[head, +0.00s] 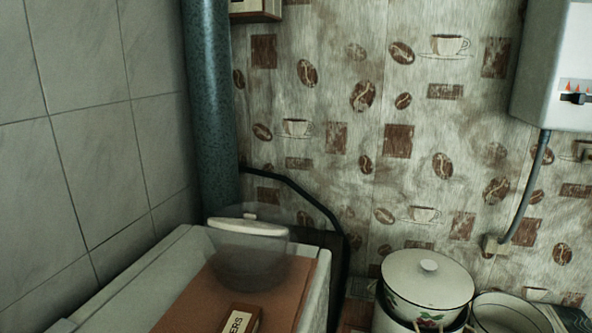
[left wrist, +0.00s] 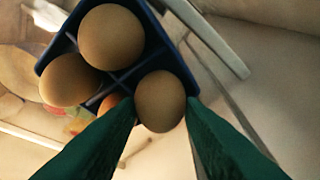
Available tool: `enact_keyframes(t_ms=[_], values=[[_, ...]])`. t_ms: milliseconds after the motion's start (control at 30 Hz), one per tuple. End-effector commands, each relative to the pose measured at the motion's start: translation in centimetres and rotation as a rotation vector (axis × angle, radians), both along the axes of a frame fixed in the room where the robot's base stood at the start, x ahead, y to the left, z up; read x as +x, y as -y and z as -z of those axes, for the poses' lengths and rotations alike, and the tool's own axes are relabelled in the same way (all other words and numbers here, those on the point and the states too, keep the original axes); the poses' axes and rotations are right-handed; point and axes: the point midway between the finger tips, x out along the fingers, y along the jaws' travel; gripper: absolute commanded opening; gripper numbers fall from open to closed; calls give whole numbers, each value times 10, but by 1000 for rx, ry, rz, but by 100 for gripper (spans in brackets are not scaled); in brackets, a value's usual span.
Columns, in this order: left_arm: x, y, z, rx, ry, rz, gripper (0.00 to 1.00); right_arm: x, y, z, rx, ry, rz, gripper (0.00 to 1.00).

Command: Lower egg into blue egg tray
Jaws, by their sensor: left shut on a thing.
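In the left wrist view my left gripper (left wrist: 160,103), with green fingers, is shut on a brown egg (left wrist: 160,98), one finger on each side. The blue egg tray (left wrist: 161,42) lies beyond, tilted in the picture. It holds a brown egg at the top (left wrist: 111,37), another at the left (left wrist: 70,80) and one partly hidden behind the left finger (left wrist: 111,103). The held egg overlaps the tray's lower right corner compartment; I cannot tell whether it touches the tray. The head view shows neither the tray nor a gripper.
In the head view a translucent dark bowl (head: 249,264) and a small lettered box (head: 240,319) are by a brown board (head: 188,302). A lidded enamel pot (head: 427,283) is at the lower right, beside another round vessel (head: 510,314). Tiled and papered walls stand behind.

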Motion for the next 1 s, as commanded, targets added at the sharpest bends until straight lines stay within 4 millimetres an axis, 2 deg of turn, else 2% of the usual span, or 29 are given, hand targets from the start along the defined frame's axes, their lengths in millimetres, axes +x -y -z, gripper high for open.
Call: enact_keyframes(t_ms=[967,1000], values=[[0,0,12,-1,0,0,28,0,0,8,0,0,0,29],[0,0,12,-1,0,0,37,0,0,8,0,0,0,29]])
